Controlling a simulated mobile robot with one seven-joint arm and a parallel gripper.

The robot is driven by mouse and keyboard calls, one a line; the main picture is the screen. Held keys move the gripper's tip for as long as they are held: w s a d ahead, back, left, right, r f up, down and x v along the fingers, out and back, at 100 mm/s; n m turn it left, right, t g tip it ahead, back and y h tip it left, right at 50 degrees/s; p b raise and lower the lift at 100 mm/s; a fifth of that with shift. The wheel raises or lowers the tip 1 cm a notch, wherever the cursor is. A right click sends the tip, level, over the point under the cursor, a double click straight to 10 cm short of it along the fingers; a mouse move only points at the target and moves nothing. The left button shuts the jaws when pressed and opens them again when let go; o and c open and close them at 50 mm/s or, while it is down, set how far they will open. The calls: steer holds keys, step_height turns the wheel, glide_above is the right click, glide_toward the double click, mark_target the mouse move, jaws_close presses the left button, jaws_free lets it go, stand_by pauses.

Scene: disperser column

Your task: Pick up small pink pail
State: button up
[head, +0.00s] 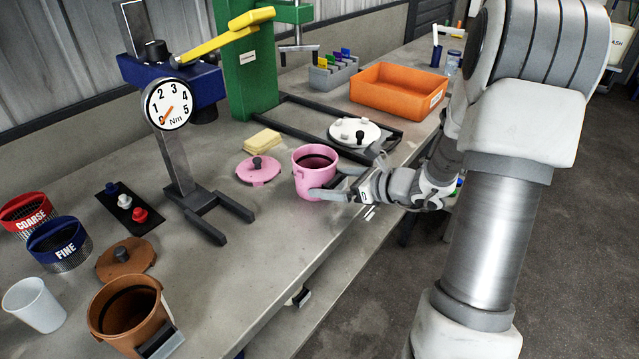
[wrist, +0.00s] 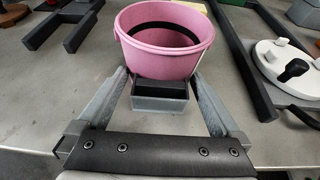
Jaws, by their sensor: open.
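The small pink pail (head: 313,176) stands upright and uncovered on the grey bench near its front edge. My gripper (head: 333,182) is open at the pail's near right side. In the wrist view the open fingers of my gripper (wrist: 158,88) lie on either side of the grey grip, with a visible space between each finger and it.
A pink lid (head: 258,171) and yellow cloths (head: 263,141) lie left of the pail. A gauge stand (head: 178,165) and brown pail (head: 130,312) are to the left. An orange tray (head: 398,92) is behind.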

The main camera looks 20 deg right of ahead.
mark_target(331, 164)
steer(key=shift+w, duration=0.1)
steer(key=c, duration=1.4)
steer(key=shift+o, duration=0.2)
step_height(331, 164, up, 5)
steer(key=shift+p, duration=1.25)
steer(key=a+r+p+v, duration=0.1)
steer(key=p+v, duration=0.3)
steer(key=v, duration=0.8)
steer(key=shift+s+a+r+p, duration=0.25)
steer(key=shift+s+r+p, duration=0.15)
steer(key=shift+s, duration=0.1)
